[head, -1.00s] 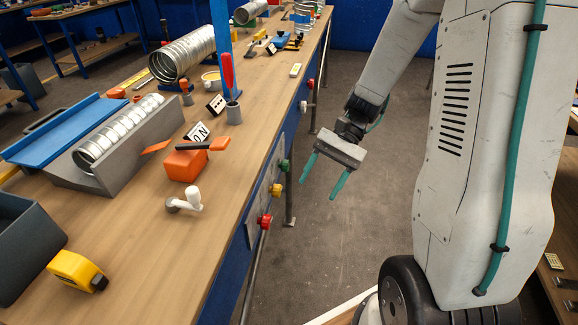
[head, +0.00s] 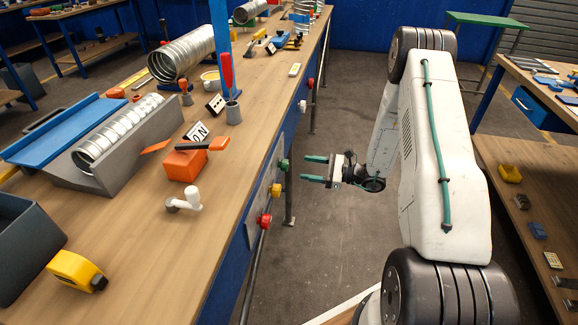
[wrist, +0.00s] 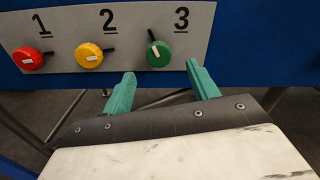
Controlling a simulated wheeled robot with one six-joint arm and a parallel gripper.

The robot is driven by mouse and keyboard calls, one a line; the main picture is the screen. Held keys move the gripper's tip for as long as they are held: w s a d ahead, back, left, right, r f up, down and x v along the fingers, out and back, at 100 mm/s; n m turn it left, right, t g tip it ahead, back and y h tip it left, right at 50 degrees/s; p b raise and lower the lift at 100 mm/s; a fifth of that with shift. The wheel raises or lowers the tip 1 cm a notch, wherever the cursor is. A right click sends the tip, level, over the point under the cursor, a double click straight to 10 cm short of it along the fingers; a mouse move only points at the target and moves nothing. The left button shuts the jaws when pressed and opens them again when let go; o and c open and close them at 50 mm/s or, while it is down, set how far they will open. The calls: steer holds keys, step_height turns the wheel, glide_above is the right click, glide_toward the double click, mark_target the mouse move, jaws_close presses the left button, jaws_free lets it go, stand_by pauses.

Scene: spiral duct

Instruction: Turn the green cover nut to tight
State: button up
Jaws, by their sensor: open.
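The green cover nut (wrist: 159,53) is on a grey panel on the bench's blue side, under the number 3. A white mark on its face points up and left, and a dark stub sticks out at its top. It also shows in the head view (head: 284,165). My gripper (head: 304,168) is open and empty, to the right of the nut and apart from it. In the wrist view, the teal fingers of my gripper (wrist: 163,84) point toward the panel, with the green nut above the gap between them.
A yellow knob (wrist: 88,55) under 2 and a red knob (wrist: 27,59) under 1 sit left of the green nut on the panel (wrist: 124,20). A bench leg (head: 290,200) stands below. The wooden benchtop (head: 150,250) carries an orange block, ducts and tools.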

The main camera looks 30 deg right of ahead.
mark_target(288, 165)
steer(key=x, duration=0.7)
steer(key=shift+a, duration=0.25)
steer(key=c, duration=1)
